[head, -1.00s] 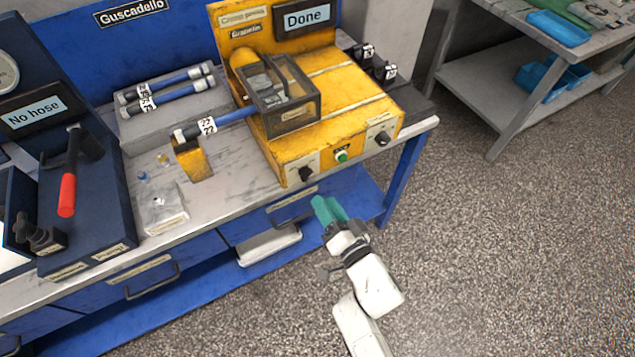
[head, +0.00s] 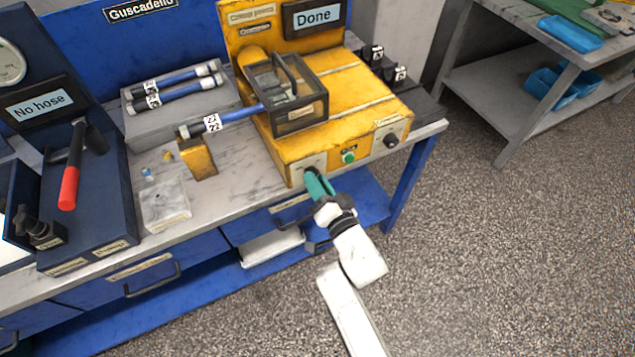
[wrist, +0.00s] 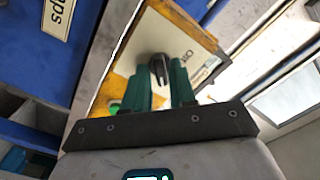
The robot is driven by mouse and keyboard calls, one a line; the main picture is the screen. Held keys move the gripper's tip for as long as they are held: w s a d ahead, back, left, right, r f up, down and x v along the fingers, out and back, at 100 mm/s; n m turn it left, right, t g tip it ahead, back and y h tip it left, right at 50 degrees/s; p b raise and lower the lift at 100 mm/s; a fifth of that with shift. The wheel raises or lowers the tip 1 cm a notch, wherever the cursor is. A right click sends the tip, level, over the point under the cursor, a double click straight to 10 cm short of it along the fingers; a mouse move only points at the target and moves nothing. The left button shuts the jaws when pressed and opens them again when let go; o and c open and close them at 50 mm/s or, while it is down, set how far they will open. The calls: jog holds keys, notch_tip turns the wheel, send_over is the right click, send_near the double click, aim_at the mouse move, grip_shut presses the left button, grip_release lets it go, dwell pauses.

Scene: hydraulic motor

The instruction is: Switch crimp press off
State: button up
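The yellow crimp press (head: 350,105) stands on the bench, its screen reading "Done". Its front has a black knob at the left, a green button (head: 348,157) in the middle and a black knob (head: 390,140) at the right. My gripper (head: 311,176) is at the left knob and mostly hides it in the head view. In the wrist view, that black knob (wrist: 159,70) shows between the tips of my green gripper fingers (wrist: 162,72), on a pale plate with "Off" lettering. The fingers are apart; whether they touch the knob cannot be told.
A blue hose (head: 240,116) runs from a yellow stand (head: 198,160) into the press's clear guard (head: 295,105). The bench's front edge and blue drawers (head: 145,282) lie below. Floor to the right is clear.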

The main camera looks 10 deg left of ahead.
grip_shut()
jog(key=shift+n, duration=0.3)
jog(key=n+b, duration=0.4)
jog(key=n, duration=1.3)
jog(key=shift+f, duration=0.1)
jog(key=shift+n, duration=0.3)
dwell(0.4)
jog(key=shift+o, duration=1.5)
grip_release()
